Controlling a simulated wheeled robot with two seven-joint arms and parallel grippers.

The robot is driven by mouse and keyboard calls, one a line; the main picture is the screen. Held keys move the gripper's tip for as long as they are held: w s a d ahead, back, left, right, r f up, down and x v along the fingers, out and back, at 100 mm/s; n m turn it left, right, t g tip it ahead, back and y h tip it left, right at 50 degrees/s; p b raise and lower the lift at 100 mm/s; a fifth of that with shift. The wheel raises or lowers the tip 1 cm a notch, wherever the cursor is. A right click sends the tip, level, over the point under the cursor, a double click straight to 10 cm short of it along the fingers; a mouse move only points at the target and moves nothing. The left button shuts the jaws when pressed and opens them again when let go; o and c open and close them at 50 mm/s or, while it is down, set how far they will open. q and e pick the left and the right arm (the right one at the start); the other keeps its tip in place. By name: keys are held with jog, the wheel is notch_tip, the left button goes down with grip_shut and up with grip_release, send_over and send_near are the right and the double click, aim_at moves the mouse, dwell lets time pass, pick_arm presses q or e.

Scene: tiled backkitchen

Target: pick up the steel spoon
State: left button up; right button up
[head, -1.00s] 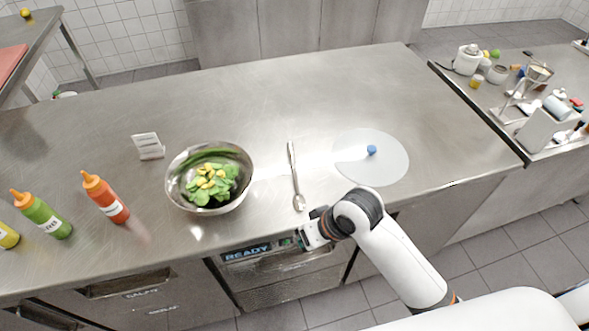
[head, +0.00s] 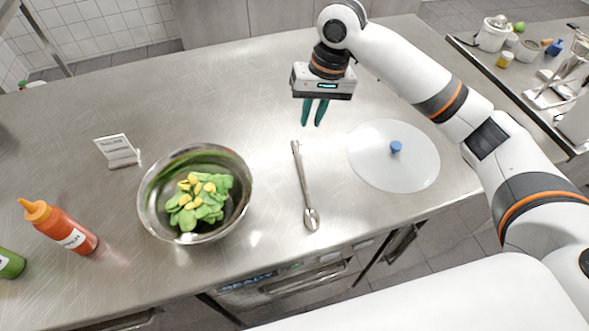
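The steel spoon (head: 304,187) lies flat on the steel counter, its bowl toward the front edge and its handle end pointing away. My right gripper (head: 314,122) hangs above the counter beyond the spoon's handle end, fingers pointing down. Its two green fingers are apart with nothing visible between them. It does not appear to touch the spoon. My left gripper is not in view.
A steel bowl (head: 150,214) of green leaves and yellow pieces stands left of the spoon. A round translucent lid (head: 420,170) with a blue knob lies to its right. The counter behind is clear.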

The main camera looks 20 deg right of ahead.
send_over(300, 162)
jog(key=w+d, duration=0.1)
jog(key=d, duration=0.1)
notch_tip(300, 162, down, 6)
jog(key=shift+a+r+p, duration=0.1)
jog(key=shift+r+p, duration=0.05)
jog(key=shift+p, duration=0.25)
jog(key=shift+w+f, duration=0.1)
jog(key=shift+f, duration=0.2)
jog(key=shift+s+a+f+p, duration=0.25)
jog(key=shift+s+f, duration=0.1)
jog(key=shift+f, duration=0.3)
jog(key=shift+s+a+f+p, duration=0.2)
jog(key=shift+s+f+p, duration=0.1)
jog(key=shift+f, duration=0.3)
jog(key=shift+a+f, duration=0.2)
jog(key=shift+f, duration=1.05)
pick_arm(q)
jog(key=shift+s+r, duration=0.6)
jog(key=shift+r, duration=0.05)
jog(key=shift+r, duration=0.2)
